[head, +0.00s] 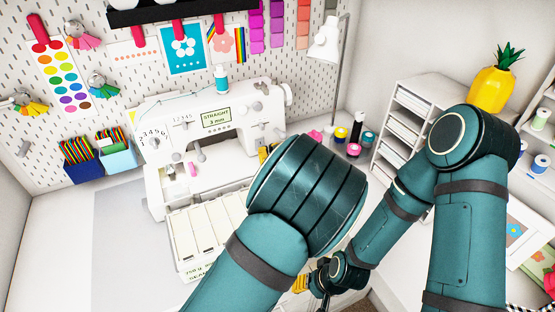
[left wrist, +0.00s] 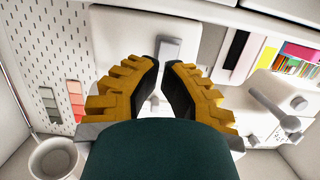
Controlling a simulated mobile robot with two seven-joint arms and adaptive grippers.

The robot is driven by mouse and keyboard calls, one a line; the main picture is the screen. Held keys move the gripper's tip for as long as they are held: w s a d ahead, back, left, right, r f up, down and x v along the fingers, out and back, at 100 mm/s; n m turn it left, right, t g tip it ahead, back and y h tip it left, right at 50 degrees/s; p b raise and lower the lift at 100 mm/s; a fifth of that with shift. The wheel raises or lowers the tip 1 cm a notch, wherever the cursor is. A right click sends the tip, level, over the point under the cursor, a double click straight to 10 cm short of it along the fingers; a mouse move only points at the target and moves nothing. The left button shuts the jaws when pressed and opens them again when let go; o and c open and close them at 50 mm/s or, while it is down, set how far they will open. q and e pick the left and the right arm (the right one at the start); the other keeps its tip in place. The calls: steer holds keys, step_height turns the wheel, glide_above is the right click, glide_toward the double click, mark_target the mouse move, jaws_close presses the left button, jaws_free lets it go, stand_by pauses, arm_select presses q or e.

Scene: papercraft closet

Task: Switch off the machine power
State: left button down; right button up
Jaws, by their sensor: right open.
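The white sewing machine (head: 210,120) stands against the pegboard in the head view. In the left wrist view a grey rocker-like switch (left wrist: 170,48) sits on the machine's white side panel (left wrist: 115,40). My left gripper (left wrist: 161,64) has its yellow, black-padded fingers pointing at this panel, with the tips just below the switch in the picture. The tips are close together with a narrow gap, and nothing shows held. I cannot tell whether they touch the switch. In the head view my left arm hides most of this gripper. My right gripper (head: 312,282) is low, partly hidden, and open.
A white lamp (head: 328,42) stands right of the machine. Thread spools (head: 355,130), a paper shelf (head: 410,105) and a yellow pineapple (head: 490,90) are further right. A compartment box (head: 215,222) lies before the machine. The table's left part (head: 60,240) is clear.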

mark_target(263, 145)
arm_select(q)
steer(key=shift+x, duration=1.5)
steer(key=t+b, duration=0.1)
steer(key=b, duration=0.2)
steer(key=f+t+y+b, duration=0.1)
steer(key=t+b, duration=0.1)
steer(key=b, duration=0.1)
steer(key=shift+w+a+y+b, duration=0.15)
steer(key=shift+w+y+b, duration=0.15)
steer(key=shift+b, duration=0.1)
steer(key=shift+r+b, duration=0.2)
steer(key=shift+b, duration=0.55)
steer(key=shift+t, duration=0.3)
steer(key=shift+r, duration=0.1)
